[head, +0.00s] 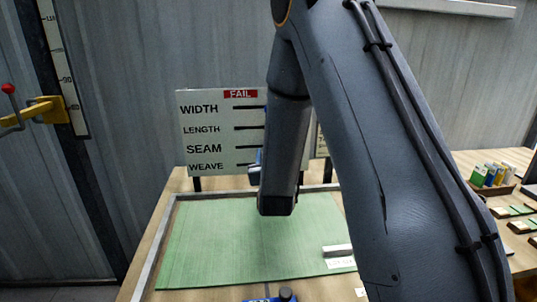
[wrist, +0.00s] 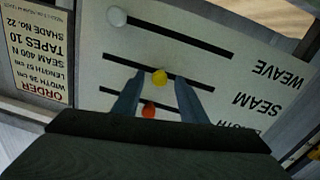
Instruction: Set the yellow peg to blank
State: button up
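The yellow peg (wrist: 159,77) sits about midway along the dark SEAM slot (wrist: 190,86) of the white board (wrist: 85,75), which appears upside down in the wrist view. My gripper (wrist: 159,82) is open, with one finger on each side of the yellow peg; I cannot tell whether they touch it. In the head view the board (head: 215,120) stands behind the green mat, with rows WIDTH, LENGTH, SEAM and WEAVE and a red FAIL header. My arm hides the pegs there.
An orange-red peg (wrist: 149,111) is close below, between the fingers in the picture. A white peg (wrist: 117,16) is at the WEAVE slot's left end in the wrist view. An order card (wrist: 38,45) hangs beside the board. The green mat (head: 210,255) carries a metal block (head: 337,250).

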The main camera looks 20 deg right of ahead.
jog(key=b+v, duration=0.1)
jog(key=v, duration=0.6)
jog(key=shift+b, duration=0.35)
jog(key=s+f+g+y, duration=0.1)
jog(key=s+f+g, duration=0.2)
jog(key=s+a+f+g+y, duration=0.1)
jog(key=s+f+g, duration=0.2)
jog(key=s+a+f+g+y, duration=0.1)
jog(key=s+f+g, duration=0.2)
jog(key=shift+a+f, duration=0.2)
jog(key=s+g, duration=0.1)
jog(key=s, duration=0.2)
jog(key=s+f+g, duration=0.1)
jog(key=s+g, duration=0.1)
jog(key=s, duration=0.1)
jog(key=s+g+y, duration=0.1)
jog(key=s, duration=0.2)
jog(key=shift+s+d+f+n, duration=0.1)
jog(key=shift+s+f+n, duration=0.2)
jog(key=shift+s, duration=0.1)
jog(key=s+g, duration=0.1)
jog(key=s, duration=0.2)
jog(key=s+g, duration=0.1)
jog(key=s, duration=0.1)
jog(key=s+d+r+g, duration=0.1)
jog(key=s, duration=0.2)
jog(key=shift+s+g, duration=0.3)
jog(key=shift+g, duration=0.1)
dwell(0.3)
